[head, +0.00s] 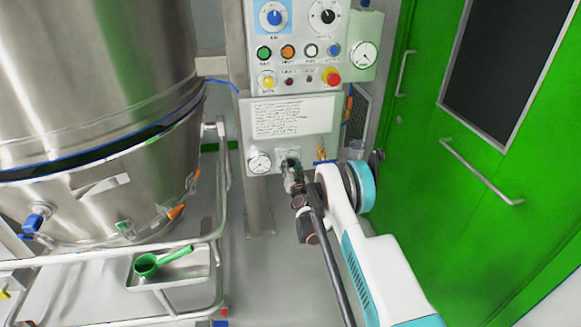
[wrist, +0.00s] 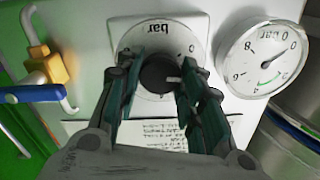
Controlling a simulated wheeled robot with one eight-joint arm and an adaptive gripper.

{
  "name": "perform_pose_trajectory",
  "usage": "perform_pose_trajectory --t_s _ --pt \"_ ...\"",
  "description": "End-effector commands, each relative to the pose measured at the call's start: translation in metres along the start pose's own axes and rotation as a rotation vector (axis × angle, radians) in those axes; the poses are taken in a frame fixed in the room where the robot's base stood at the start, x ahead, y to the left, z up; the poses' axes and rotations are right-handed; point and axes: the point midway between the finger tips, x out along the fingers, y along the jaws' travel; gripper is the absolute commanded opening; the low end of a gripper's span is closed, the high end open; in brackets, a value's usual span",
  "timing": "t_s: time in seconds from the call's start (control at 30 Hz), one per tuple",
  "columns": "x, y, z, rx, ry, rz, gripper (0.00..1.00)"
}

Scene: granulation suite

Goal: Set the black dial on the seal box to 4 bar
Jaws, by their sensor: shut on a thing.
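The seal box (head: 310,148) is a pale panel with a printed label, low on the column in the head view. Its black dial (wrist: 158,75) sits on a round white scale plate marked "bar", upside down in the wrist view. A short pale mark on the dial points right there; most scale figures are hidden. My gripper (wrist: 159,70) is shut on the dial, one finger on each side; in the head view the gripper (head: 293,172) covers the dial. The box's gauge (wrist: 262,58) is beside it, its needle towards upper right near a 0. It also shows in the head view (head: 259,162).
A brass valve with a blue handle (wrist: 38,93) is left of the dial in the wrist view. Above the box is a control panel (head: 300,50) with knobs, buttons and a red stop. A steel vessel (head: 95,100) stands left; a green door (head: 480,190) is right.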

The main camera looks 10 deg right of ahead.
Motion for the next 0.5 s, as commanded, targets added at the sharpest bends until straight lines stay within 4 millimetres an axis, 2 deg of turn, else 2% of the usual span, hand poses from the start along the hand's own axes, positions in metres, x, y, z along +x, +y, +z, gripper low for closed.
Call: perform_pose_trajectory --t_s 0.5 --pt "-0.0002 0.001 0.0001 0.467 0.0 0.001 0.12"
